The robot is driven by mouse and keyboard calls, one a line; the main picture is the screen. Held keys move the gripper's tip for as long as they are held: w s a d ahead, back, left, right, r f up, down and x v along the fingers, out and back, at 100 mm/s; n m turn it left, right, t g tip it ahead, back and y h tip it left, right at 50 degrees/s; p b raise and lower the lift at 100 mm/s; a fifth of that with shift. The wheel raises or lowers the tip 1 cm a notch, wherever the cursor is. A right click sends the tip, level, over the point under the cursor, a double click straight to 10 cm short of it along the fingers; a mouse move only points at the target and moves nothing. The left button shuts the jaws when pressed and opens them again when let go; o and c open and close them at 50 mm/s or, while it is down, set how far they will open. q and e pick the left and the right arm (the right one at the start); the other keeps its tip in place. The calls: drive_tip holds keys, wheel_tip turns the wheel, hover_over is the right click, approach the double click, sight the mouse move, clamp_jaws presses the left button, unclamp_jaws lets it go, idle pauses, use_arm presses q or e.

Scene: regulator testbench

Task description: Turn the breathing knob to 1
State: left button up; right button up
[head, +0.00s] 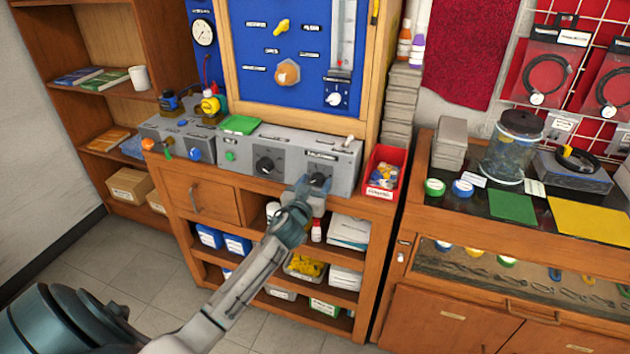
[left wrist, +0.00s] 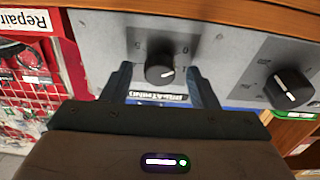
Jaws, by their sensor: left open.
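The black breathing knob (head: 318,180) is on the front of the grey control box, at its right end. In the left wrist view the knob (left wrist: 160,68) shows upside down, with its label beside it and a white mark on its face toward the right. Dial figures around it are too blurred to read surely. My left gripper (head: 303,188) is at the box front by this knob. In the left wrist view its open fingers (left wrist: 160,76) stand on either side of the knob; contact cannot be told. My right gripper is not in view.
A second black knob (head: 265,165) sits left on the same box (head: 235,165); it also shows in the left wrist view (left wrist: 288,88). A red bin (head: 384,172) of small parts stands just right of the box. Shelves with goods lie below.

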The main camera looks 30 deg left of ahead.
use_arm(q)
drive_tip(key=shift+w, duration=0.2)
drive_tip(key=c, duration=1)
drive_tip(key=shift+m, duration=0.3)
drive_tip(key=shift+a+r+m+h+p, duration=0.15)
drive_tip(key=shift+m+h+p, duration=0.35)
drive_tip(key=shift+m+p, duration=0.5)
drive_tip(key=m+p, duration=0.3)
drive_tip(key=m+h+p, duration=0.1)
drive_tip(key=m+p, duration=0.2)
drive_tip(key=shift+r+m+h+p, duration=0.15)
drive_tip(key=shift+m+h+p, duration=0.15)
drive_tip(key=shift+p, duration=0.1)
drive_tip(key=shift+f+m+p, duration=0.2)
drive_tip(key=shift+m+p, duration=0.9)
drive_tip(key=shift+p, duration=0.2)
